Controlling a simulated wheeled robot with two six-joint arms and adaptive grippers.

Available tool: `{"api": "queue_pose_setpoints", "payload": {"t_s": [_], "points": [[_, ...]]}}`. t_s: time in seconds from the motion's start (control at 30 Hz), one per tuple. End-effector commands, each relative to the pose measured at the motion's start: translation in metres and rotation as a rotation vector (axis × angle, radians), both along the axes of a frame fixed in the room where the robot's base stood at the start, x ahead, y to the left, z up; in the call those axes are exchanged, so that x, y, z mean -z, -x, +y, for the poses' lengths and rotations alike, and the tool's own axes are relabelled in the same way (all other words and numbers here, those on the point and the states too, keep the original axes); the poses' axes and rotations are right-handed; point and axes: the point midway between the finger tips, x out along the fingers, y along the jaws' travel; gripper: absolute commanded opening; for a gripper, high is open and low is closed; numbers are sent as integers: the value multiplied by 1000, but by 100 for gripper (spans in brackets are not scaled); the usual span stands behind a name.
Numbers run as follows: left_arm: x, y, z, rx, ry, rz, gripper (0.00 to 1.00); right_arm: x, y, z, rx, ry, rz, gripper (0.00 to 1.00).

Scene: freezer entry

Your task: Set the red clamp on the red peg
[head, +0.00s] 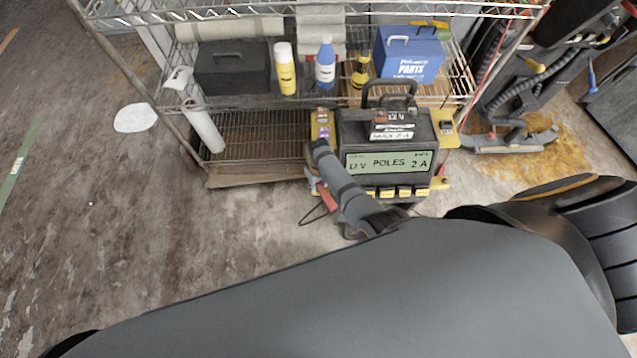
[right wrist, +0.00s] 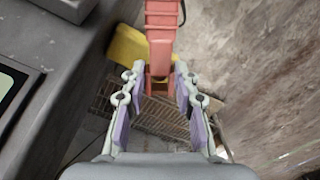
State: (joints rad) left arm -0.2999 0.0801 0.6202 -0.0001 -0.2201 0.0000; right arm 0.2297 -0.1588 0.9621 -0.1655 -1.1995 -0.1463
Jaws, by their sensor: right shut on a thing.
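The red clamp (right wrist: 161,35) is between the two pale fingers of my right gripper (right wrist: 158,80) in the right wrist view, and the gripper is shut on it. In the head view a red part (head: 327,197), apparently the clamp, shows beside my right wrist, with a thin dark cable loop near it. My right wrist stands close to the left front of the grey charger (head: 408,140), whose display reads "12 V POLES 2 A". The fingertips are hidden in the head view. I cannot make out the red peg clearly. My left gripper is not in view.
A wire shelf rack (head: 255,125) stands behind and left of the charger. It holds a dark case (head: 232,68), a yellow bottle (head: 286,75), a blue bottle (head: 325,68) and a blue parts box (head: 410,58). The floor at left is mostly clear.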

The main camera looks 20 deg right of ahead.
Motion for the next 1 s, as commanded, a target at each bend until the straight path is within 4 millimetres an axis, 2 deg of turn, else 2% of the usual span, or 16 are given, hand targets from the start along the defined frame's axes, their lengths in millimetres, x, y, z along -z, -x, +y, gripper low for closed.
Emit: {"api": "queue_pose_setpoints", "payload": {"t_s": [0.6,0.63,0.7,0.8,1.0], "points": [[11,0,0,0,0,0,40,14,-1,0,0,0,-1,0],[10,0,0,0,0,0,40,13,-1,0,0,0,-2,34],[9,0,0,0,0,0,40,13,-1,0,0,0,-1,43],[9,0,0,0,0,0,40,13,0,0,0,0,-1,56],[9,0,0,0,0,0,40,13,0,0,0,0,-1,56]]}}
